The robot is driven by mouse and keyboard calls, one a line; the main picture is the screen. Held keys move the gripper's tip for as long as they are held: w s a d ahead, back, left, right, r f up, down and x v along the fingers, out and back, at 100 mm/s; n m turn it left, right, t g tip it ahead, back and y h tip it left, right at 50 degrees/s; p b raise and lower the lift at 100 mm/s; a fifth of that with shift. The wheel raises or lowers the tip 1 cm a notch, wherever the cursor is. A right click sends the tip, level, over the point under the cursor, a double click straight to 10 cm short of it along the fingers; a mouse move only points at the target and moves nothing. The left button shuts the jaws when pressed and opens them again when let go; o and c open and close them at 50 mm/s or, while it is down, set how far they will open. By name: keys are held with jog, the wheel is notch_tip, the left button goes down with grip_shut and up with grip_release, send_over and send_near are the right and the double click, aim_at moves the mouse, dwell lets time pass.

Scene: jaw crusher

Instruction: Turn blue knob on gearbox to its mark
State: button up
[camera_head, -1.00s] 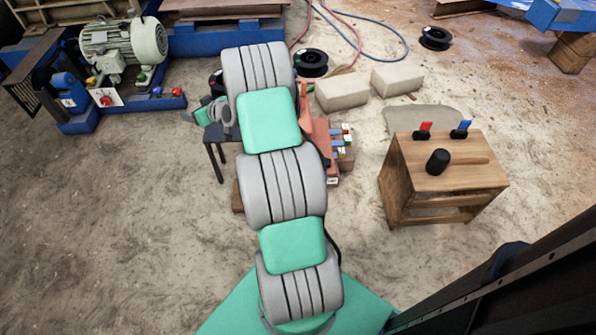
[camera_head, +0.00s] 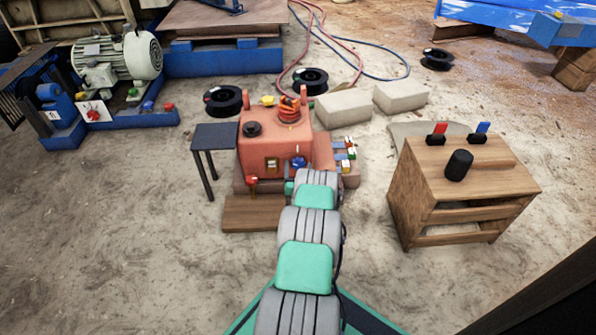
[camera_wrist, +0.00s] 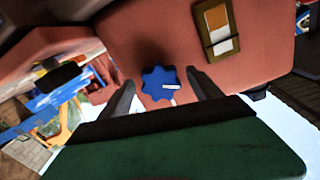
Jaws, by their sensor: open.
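The gearbox (camera_head: 255,150) is a salmon-red box on the floor ahead of me. Its blue knob (camera_head: 298,162) sits on the near face, just past the end of my arm. In the wrist view the blue knob (camera_wrist: 155,80) is star-shaped with a small white strip near its lower right edge. My gripper (camera_wrist: 161,80) is open, with one dark finger on each side of the knob in the picture. I cannot tell whether the fingers touch it. I cannot make out a separate mark on the face. In the head view my arm hides the gripper.
A framed gauge window (camera_wrist: 217,28) is beside the knob. A red-handled valve (camera_head: 252,182) is on the gearbox's lower left. Coloured blocks (camera_head: 346,156) lie to its right. A wooden table (camera_head: 430,190) with levers stands further right, a small dark table (camera_head: 215,135) left.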

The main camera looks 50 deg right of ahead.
jog(key=shift+w+d, duration=0.35)
jog(key=shift+d, duration=0.1)
jog(key=shift+c, duration=0.5)
jog(key=c, duration=1.3)
jog(key=shift+m, duration=0.3)
jog(key=m, duration=0.5)
jog(key=shift+a, duration=0.1)
jog(key=m, duration=0.6)
jog(key=shift+r, duration=0.1)
